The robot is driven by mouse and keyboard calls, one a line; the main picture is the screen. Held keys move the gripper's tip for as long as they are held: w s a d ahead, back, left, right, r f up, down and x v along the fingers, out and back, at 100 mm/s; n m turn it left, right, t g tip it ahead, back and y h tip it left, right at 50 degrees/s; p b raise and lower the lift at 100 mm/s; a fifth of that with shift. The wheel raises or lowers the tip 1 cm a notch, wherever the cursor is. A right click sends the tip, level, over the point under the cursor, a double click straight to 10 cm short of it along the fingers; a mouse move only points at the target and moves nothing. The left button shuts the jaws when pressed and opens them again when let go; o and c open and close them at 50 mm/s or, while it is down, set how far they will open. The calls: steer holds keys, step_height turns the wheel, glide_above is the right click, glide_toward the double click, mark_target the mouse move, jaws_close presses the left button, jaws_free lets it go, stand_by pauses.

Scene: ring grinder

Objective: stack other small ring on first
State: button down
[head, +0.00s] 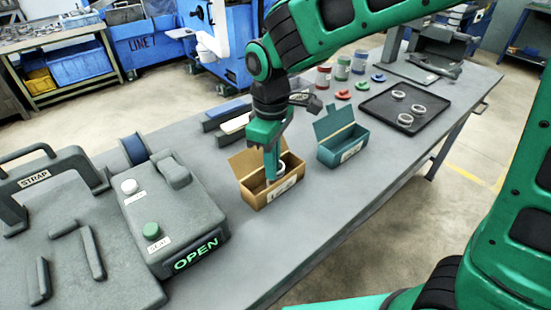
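My gripper (271,178) points down into the open brown box (272,197) on the bench. Part of a pale ring (282,169) shows at the fingers inside this box. I cannot tell whether the fingers hold it or are apart from it, and the box's front wall hides the fingertips and the box floor. Several pale metal rings lie on the black tray (378,108) at the right: one at the back (398,94), one at the right (418,109) and one at the front (405,120). Their sizes are hard to compare.
An open teal box (342,150) stands just right of the brown box. A grey machine with an OPEN display (195,260) stands at the left. The bench front (300,235) is clear.

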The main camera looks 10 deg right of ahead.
steer(key=shift+f, duration=1.4)
steer(key=shift+s, duration=0.15)
steer(key=c, duration=1.5)
jaws_free()
steer(key=shift+o, duration=0.2)
step_height(320, 180, up, 7)
steer(key=shift+s+d, duration=0.3)
steer(key=shift+s, duration=0.15)
